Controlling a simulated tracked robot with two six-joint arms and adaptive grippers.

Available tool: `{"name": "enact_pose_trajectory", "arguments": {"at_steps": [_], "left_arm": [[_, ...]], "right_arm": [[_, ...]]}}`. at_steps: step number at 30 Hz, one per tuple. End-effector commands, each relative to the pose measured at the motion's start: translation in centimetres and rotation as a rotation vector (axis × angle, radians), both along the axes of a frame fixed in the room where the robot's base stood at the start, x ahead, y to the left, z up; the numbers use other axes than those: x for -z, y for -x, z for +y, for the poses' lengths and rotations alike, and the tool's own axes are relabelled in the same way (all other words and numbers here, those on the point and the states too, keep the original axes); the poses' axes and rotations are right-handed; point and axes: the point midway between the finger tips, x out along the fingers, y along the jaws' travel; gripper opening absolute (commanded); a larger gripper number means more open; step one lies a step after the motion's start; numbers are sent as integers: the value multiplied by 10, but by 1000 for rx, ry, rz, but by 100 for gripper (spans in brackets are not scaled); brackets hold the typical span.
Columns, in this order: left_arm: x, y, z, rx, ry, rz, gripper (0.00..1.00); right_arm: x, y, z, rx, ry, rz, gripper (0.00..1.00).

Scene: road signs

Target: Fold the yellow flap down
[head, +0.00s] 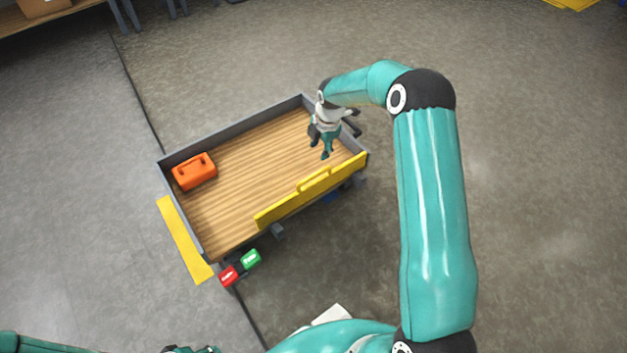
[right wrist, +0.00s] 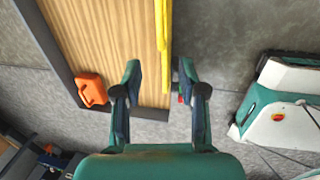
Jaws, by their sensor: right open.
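The yellow flap (head: 300,199) stands along the near long side of a wood-floored cart (head: 235,185). It looks upright, with a raised strip along the middle of its top edge. In the right wrist view the flap (right wrist: 162,35) is a narrow yellow band beyond and between my fingertips. My right gripper (head: 322,146) is open and empty above the right end of the cart bed, apart from the flap in the head view; it also shows in the right wrist view (right wrist: 160,72). Of my left arm only small parts show at the bottom edge, and its jaws cannot be made out.
An orange box (head: 194,172) sits in the cart's left corner. Grey walls edge the bed. A yellow strip (head: 184,240) lies beside the left end.

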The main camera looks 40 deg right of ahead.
Motion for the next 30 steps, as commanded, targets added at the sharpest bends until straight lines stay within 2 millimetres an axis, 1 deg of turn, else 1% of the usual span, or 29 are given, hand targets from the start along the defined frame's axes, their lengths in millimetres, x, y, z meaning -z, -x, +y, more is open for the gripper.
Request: {"name": "enact_pose_trajectory", "arguments": {"at_steps": [5, 8, 18, 21, 24, 27, 30], "left_arm": [[6, 0, 0, 0, 0, -1, 40], [12, 0, 0, 0, 0, -1, 40], [35, 0, 0, 0, 0, 0, 40], [40, 0, 0, 0, 0, 0, 40], [45, 0, 0, 0, 0, 0, 40], [48, 0, 0, 0, 0, 0, 40], [49, 0, 0, 0, 0, 0, 40]], "right_arm": [[21, -3, 0, 0, -1, 3, 41], [40, -6, 1, 0, -1, 3, 41], [113, -21, 1, 0, -1, 2, 41], [131, -25, 1, 0, -1, 2, 41], [145, -28, 1, 1, -1, 2, 41], [155, -30, 1, 1, -1, 1, 41], [160, -31, 1, 0, -1, 1, 41]]}}
